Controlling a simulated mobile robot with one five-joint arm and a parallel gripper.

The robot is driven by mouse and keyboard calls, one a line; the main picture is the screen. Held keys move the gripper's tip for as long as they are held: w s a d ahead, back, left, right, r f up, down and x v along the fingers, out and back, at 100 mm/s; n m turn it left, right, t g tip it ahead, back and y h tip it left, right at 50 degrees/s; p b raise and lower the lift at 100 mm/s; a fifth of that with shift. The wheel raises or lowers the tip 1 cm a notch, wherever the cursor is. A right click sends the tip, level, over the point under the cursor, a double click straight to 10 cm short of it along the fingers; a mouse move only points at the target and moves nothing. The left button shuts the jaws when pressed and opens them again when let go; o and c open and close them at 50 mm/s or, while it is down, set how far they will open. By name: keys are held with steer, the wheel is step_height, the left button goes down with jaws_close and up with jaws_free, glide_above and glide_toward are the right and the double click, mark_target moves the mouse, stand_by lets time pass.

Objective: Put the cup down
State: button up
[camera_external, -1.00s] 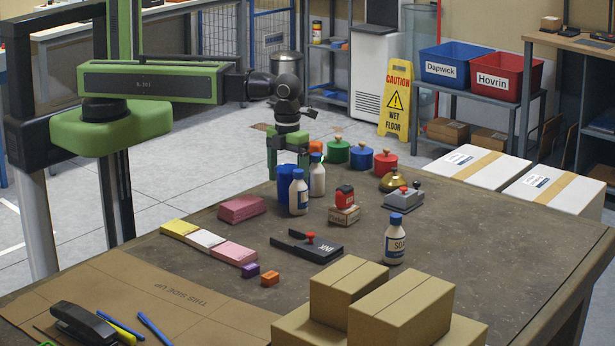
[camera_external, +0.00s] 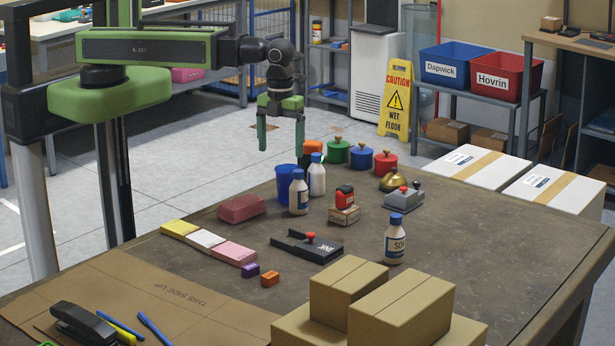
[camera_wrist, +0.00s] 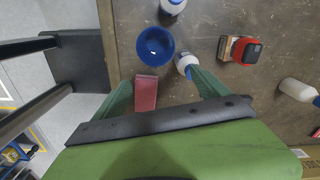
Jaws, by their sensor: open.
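The blue cup (camera_external: 285,183) stands upright on the dark table near its far left edge, beside two white bottles with blue caps. In the wrist view I look down into the cup (camera_wrist: 155,47), which appears empty and upright. My gripper (camera_external: 281,145) is above the cup, its fingers pointing down and spread apart with nothing between them. It is clear of the cup. The fingers also show in the wrist view (camera_wrist: 160,88).
Close to the cup are a front bottle (camera_external: 299,193), a rear bottle (camera_external: 317,177) and a dark pink block (camera_external: 241,208). A red stamp (camera_external: 344,198) and several coloured lidded pots (camera_external: 338,153) are to the right. Cardboard boxes (camera_external: 398,312) fill the near side.

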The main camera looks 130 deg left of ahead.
steer(key=d+n, duration=1.5)
steer(key=d, duration=0.4)
steer(key=shift+w+d, duration=0.15)
steer(key=shift+w, duration=0.1)
steer(key=shift+c, duration=1.3)
